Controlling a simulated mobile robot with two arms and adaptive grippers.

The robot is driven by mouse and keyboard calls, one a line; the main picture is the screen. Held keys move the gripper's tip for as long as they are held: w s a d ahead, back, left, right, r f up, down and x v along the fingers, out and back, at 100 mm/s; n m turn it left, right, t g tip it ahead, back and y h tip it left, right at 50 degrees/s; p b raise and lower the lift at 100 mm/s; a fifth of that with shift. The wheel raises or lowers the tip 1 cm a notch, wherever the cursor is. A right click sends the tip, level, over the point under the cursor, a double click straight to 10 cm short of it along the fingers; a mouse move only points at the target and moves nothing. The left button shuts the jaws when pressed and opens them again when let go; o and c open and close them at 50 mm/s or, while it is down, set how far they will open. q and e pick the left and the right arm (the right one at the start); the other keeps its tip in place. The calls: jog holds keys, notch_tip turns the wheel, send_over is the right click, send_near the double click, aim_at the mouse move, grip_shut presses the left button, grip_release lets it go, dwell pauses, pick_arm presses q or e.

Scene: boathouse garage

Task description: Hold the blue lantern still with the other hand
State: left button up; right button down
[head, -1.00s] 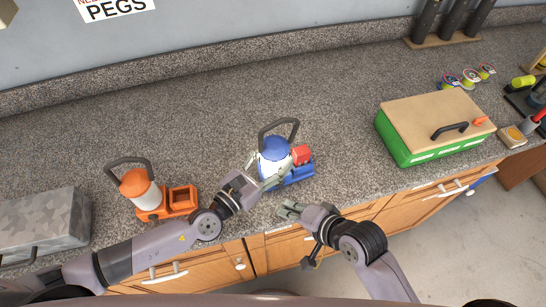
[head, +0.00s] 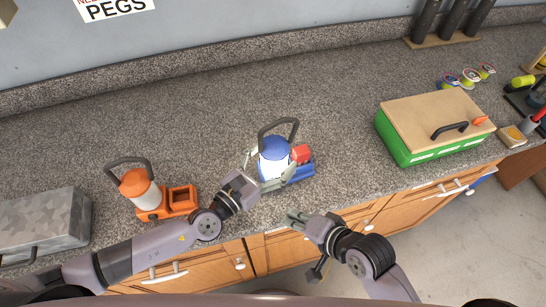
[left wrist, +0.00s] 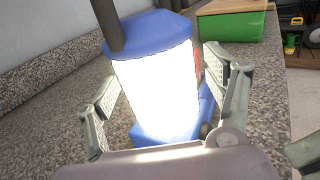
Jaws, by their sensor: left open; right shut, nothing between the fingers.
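The blue lantern (head: 274,157) stands upright on the counter, with a blue cap, white glowing body, dark loop handle and blue base with a red block on it. In the left wrist view the lantern (left wrist: 160,85) fills the middle. My left gripper (head: 264,171) is open, its fingers spread on either side of the lantern body. In the left wrist view a gap shows between the left finger and the body; whether the right finger touches is unclear. My right gripper (head: 294,216) is shut and empty, at the counter's front edge below the lantern.
An orange lantern (head: 138,184) stands left of my left gripper, beside a grey patterned box (head: 45,222). A green box with a wooden lid (head: 430,118) stands to the right. The counter behind the blue lantern is clear.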

pick_arm(q)
jog(key=v, duration=1.2)
